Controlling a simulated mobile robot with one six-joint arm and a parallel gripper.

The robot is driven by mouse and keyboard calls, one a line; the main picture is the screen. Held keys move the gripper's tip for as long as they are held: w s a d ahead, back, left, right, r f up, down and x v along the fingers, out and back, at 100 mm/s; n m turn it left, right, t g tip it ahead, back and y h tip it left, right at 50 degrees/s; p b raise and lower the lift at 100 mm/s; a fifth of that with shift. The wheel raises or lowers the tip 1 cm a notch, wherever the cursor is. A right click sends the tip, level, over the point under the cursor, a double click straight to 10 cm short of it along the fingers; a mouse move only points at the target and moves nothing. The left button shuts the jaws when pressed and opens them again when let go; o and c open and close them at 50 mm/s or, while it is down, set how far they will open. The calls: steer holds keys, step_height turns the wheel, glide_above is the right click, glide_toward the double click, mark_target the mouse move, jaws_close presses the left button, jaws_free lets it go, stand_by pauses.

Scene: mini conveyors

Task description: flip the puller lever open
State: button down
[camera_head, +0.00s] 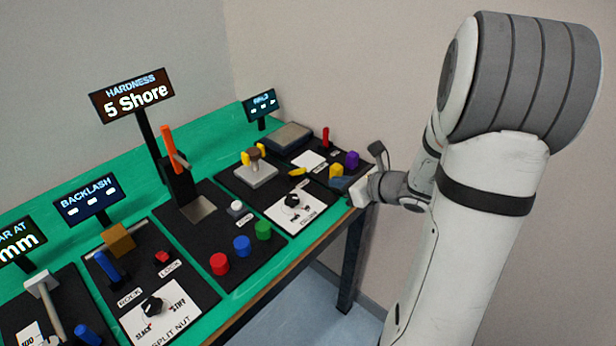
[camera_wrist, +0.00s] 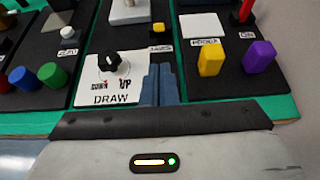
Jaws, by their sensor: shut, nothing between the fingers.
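No label reads "puller". The small yellow lever (camera_head: 298,171) on the panel with the JAWS label may be the one named. It looks low and tilted in the head view, and its yellow part also shows just beyond the JAWS label in the wrist view (camera_wrist: 158,27). On the same panel, a grey block (camera_head: 256,173) carries yellow jaw-like pieces. My gripper (camera_head: 340,184) is above the right side of the bench, near the front edge. Its blue-grey fingers (camera_wrist: 157,82) are shut together and empty, short of the lever and apart from it.
A black DRAW knob (camera_wrist: 113,62) on a white plate is left of my fingers. A yellow block (camera_wrist: 210,59) and a purple block (camera_wrist: 259,56) stand to the right, with a red lever (camera_head: 325,137) behind. Other panels fill the green bench leftward.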

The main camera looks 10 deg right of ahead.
mark_target(310, 189)
steer(key=x, duration=1)
steer(key=shift+a, duration=0.15)
steer(key=shift+a, duration=0.1)
